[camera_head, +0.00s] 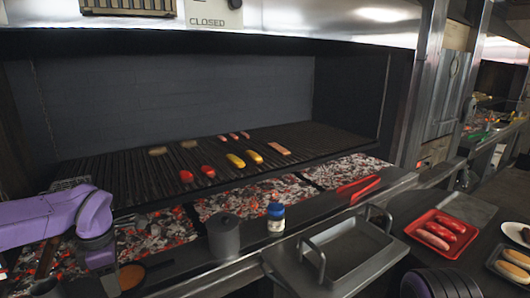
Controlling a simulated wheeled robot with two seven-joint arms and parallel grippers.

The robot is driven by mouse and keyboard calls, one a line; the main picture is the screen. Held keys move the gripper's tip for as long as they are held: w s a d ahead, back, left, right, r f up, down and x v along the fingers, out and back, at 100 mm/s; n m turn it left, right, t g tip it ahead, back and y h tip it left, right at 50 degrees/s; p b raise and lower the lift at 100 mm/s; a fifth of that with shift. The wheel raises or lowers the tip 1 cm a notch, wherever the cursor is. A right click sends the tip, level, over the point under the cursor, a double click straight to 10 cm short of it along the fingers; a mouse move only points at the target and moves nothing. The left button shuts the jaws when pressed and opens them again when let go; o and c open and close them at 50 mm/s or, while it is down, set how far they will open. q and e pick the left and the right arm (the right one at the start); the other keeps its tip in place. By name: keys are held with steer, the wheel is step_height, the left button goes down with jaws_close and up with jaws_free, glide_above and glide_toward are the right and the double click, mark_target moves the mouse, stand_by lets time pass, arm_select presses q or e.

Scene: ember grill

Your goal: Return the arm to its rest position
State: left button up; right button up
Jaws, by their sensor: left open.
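My left arm comes in from the left, purple and bent downward at its wrist. My left gripper (104,272) is at the lower left, over the front ledge of the grill (130,183) beside the ember bed. It is open, and I see nothing held in it. Its fingertips are hard to make out against the dark ledge. A dark, ribbed part of mine shows at the bottom right edge, but my right gripper is not in view.
Red sausages (187,176), yellow pieces (236,160) and patties (158,151) lie on the grate. Along the front stand a grey cylinder (223,238), a blue-lidded jar (276,222), a metal tray (309,246) and red tongs (358,186). A red tray (412,229) holds sausages at right.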

arm_select(q)
steer(key=s+a+f+m+t+y, duration=0.15)
steer(key=s+f+m+y, duration=0.3)
steer(key=f, duration=0.65)
steer(key=s+a+f+m+t+y, duration=0.1)
steer(key=s+a+f+m+y, duration=0.3)
steer(key=f, duration=0.6)
steer(key=s+d+f+m+h, duration=0.2)
steer(key=s+d+f+m, duration=0.2)
steer(key=s, duration=0.5)
steer(key=s+d+f+m+h, duration=0.2)
steer(key=s+d+f+m, duration=0.2)
steer(key=s+f, duration=0.3)
steer(key=s+d+t, duration=0.1)
steer(key=s, duration=0.2)
steer(key=shift+d+f+m+h, duration=0.15)
steer(key=shift+m+h, duration=0.2)
